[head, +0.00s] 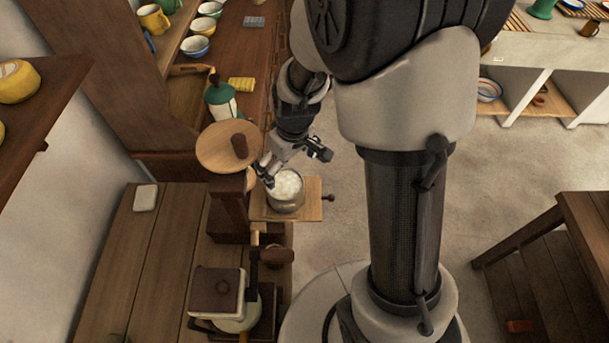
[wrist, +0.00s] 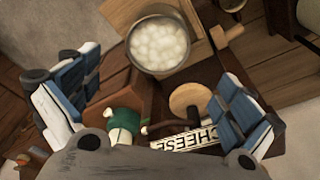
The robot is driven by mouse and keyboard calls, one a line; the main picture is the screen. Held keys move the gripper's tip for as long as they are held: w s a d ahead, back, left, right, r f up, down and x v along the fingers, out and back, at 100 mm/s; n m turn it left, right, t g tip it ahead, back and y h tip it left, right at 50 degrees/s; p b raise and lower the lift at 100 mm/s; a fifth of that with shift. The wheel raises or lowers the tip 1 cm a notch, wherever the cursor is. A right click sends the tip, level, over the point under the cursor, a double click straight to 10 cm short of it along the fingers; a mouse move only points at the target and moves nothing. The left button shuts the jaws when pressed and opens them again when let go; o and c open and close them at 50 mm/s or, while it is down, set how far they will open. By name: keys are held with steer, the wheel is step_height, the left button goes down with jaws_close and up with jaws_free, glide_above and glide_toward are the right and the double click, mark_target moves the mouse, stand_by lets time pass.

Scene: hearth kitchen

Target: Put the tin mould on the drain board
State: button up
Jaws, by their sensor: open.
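A round grey metal container full of white lumps (head: 286,191), which looks like the tin mould, stands upright on a small wooden board (head: 313,206). It also shows at the top of the wrist view (wrist: 160,45). The board has a knob on its right side; I cannot tell whether this is the drain board. My gripper (head: 266,172) is open and empty, at the container's upper left in the head view. In the wrist view my gripper (wrist: 155,88) has its fingers wide apart, with the container beyond them.
A round wooden disc (head: 222,152) with a dark brown knob or cup stands close left of my gripper. A green and white vessel (head: 221,102) is behind it. A CHEESE sign (wrist: 198,139) shows in the wrist view. A grinder-like box (head: 217,291) stands in front.

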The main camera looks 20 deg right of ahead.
steer(key=s+r+m+t, duration=0.3)
steer(key=s+r+m, duration=0.1)
steer(key=s+r, duration=1.6)
steer(key=shift+a+r+h, duration=0.2)
steer(key=shift+h, duration=0.1)
